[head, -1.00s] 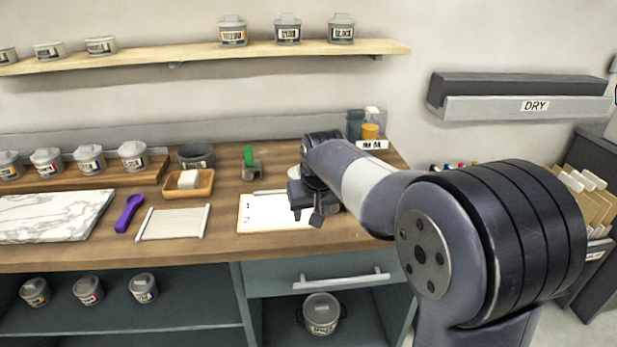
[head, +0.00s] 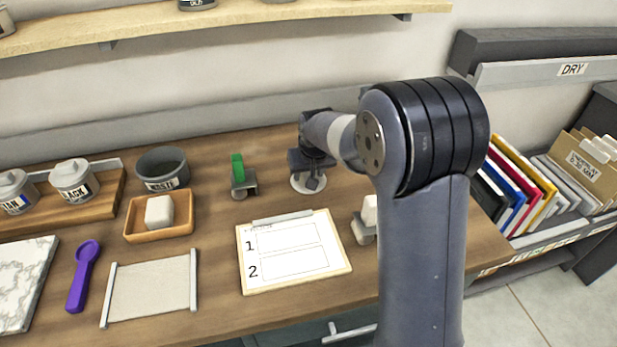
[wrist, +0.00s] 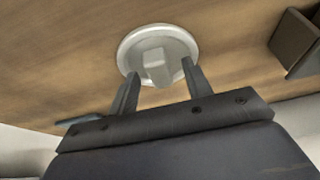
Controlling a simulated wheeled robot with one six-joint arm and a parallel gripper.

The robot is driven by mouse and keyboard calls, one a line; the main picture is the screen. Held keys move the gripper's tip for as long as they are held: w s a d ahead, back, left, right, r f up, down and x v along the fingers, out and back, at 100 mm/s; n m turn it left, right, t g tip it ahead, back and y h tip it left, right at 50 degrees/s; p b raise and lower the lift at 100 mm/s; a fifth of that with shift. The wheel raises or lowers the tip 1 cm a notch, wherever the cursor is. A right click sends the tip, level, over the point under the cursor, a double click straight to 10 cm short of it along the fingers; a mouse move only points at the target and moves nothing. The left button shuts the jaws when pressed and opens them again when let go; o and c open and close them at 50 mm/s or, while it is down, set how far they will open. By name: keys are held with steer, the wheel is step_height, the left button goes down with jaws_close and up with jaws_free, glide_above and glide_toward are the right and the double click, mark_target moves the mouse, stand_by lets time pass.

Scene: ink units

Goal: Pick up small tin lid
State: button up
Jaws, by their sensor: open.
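The small tin lid, a pale grey disc with a raised knob, lies on the wooden worktop in the wrist view (wrist: 157,37). Its edge also shows under my gripper in the head view (head: 302,188). My gripper (wrist: 158,74) is open, with its two fingertips overlapping the lid's near edge, one on each side of the knob in the picture. I cannot tell whether the fingers touch the lid. In the head view my gripper (head: 313,172) points down over the lid and hides part of it.
A holder with a green block (head: 238,172) stands just left of the lid. A clipboard (head: 333,262) lies in front. The waste pot (head: 163,168) and a wooden tray with a white block (head: 133,226) are further left. A small holder with a white block (head: 362,232) stands right of the clipboard.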

jaws_close()
stand_by(0.5)
steer(key=shift+r, duration=0.2)
